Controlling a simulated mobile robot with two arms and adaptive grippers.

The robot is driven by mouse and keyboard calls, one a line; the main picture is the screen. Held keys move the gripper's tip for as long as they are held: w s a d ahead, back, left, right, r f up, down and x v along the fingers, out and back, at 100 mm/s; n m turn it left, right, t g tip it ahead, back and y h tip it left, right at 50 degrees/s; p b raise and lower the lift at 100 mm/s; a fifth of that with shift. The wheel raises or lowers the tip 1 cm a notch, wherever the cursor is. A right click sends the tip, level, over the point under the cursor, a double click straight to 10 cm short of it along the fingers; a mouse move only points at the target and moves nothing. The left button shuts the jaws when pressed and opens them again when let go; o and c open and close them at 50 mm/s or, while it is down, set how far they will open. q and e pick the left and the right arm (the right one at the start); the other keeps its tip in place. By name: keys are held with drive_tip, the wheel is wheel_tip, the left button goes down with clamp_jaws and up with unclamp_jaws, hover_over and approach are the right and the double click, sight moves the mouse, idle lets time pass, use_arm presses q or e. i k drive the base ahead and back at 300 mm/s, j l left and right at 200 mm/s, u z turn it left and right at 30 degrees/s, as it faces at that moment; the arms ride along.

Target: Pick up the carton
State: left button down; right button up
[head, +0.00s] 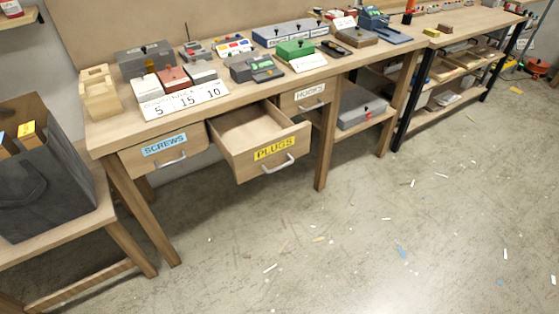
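No object is clearly marked as the carton, and I cannot tell which one it is. A tan, box-like holder (99,92) stands at the left end of the workbench. Brown items with a yellow label (27,129) stick out of a dark grey open-topped container (45,185) on a lower table at the left; most of them is hidden inside it. Small white, red and grey boxes (173,78) sit behind a white card reading 5, 15, 10 (184,101). Neither of my grippers is in view.
The wooden workbench (122,133) has a pulled-out, apparently empty PLUGS drawer (262,151), plus SCREWS (163,147) and HOOKS (310,95) drawers, both nearly closed. A grey case (361,108) lies on the lower shelf. The concrete floor in front is open, with small scattered scraps.

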sight(30, 135)
drive_tip(key=k+l, duration=0.1)
drive_tip(key=i+j+u, duration=0.2)
drive_tip(key=j, duration=0.25)
drive_tip(key=i+j+u, duration=0.15)
drive_tip(key=j, duration=0.3)
drive_tip(key=i+j+u, duration=0.2)
drive_tip(key=j, duration=0.25)
drive_tip(key=i, duration=0.1)
